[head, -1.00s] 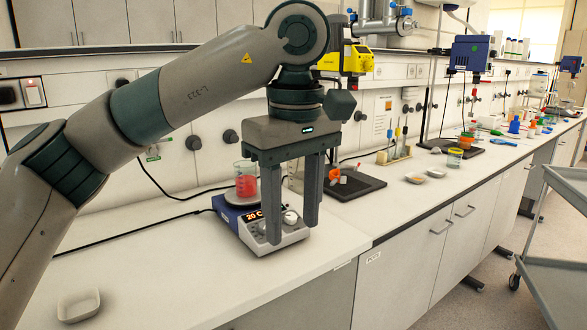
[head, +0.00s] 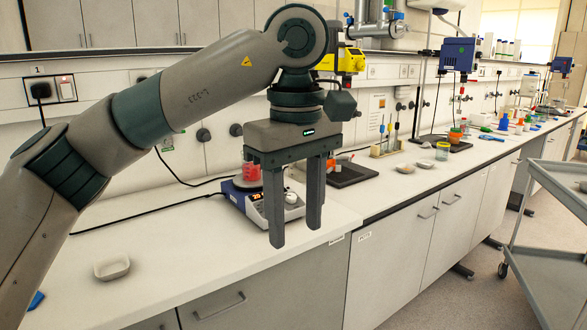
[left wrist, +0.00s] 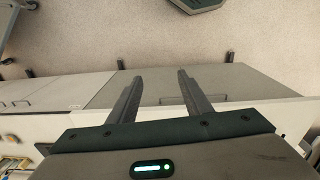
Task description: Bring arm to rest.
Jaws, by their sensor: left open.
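My left gripper (head: 296,238) hangs with its fingers pointing down at the bench's front edge, open and empty. In the left wrist view its two fingers (left wrist: 160,85) are apart with nothing between them; the cabinet front and floor lie beyond. My left arm comes in from the left of the head view and bends down at the wrist. My right gripper shows in neither view.
A hotplate (head: 268,208) with a beaker of red liquid (head: 252,172) stands on the bench behind the gripper. A white dish (head: 112,266) lies at the left. A black tray (head: 350,174) is farther right. A grey cart (head: 560,215) stands on the floor.

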